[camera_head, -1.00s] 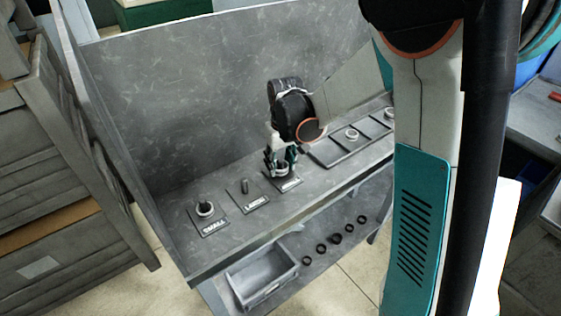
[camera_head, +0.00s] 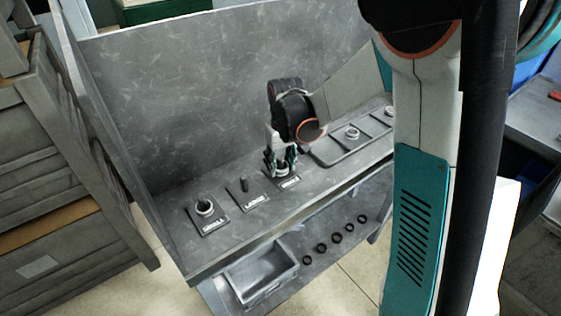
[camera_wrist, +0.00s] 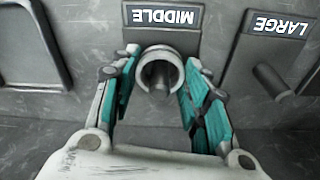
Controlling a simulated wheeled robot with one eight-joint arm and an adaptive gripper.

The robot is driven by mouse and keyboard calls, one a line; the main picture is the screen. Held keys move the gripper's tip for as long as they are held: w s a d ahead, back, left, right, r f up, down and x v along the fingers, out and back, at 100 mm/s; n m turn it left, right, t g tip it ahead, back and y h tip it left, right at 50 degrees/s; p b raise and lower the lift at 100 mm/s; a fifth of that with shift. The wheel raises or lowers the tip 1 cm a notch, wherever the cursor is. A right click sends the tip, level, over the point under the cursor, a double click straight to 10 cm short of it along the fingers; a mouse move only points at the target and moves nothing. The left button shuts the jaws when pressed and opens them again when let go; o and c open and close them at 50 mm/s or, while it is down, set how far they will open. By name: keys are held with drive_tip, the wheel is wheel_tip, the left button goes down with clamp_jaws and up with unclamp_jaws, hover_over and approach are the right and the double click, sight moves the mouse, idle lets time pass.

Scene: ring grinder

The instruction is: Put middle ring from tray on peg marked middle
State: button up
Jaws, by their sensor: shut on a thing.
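My gripper (camera_wrist: 160,66) is shut on the middle ring (camera_wrist: 162,51), a pale metal ring between its teal-lined fingers. In the wrist view the peg (camera_wrist: 157,78) shows inside the ring's opening, so the ring appears to be around it. The plate marked MIDDLE (camera_wrist: 164,16) lies just beyond. In the head view my gripper (camera_head: 281,168) holds the ring (camera_head: 283,171) low over the MIDDLE plate (camera_head: 290,182). Whether the ring touches the plate is hidden. The tray (camera_head: 331,157) is to the right, its nearest section empty.
The LARGE peg (camera_head: 244,185) stands bare to the left. A ring sits around the SMALL peg (camera_head: 203,207). Another ring (camera_head: 352,133) lies in the tray. The bench's back panel (camera_head: 200,90) rises behind. A bin (camera_head: 262,274) and several dark rings are on the shelf below.

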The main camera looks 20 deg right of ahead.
drive_tip(key=shift+f, duration=0.2)
drive_tip(key=o, duration=0.8)
drive_tip(key=shift+o, duration=0.2)
drive_tip(key=shift+r, duration=0.2)
wheel_tip(320, 180, up, 11)
drive_tip(key=s+p, duration=0.1)
drive_tip(key=p, duration=0.6)
drive_tip(key=shift+s+f, duration=0.2)
drive_tip(key=shift+d, duration=0.1)
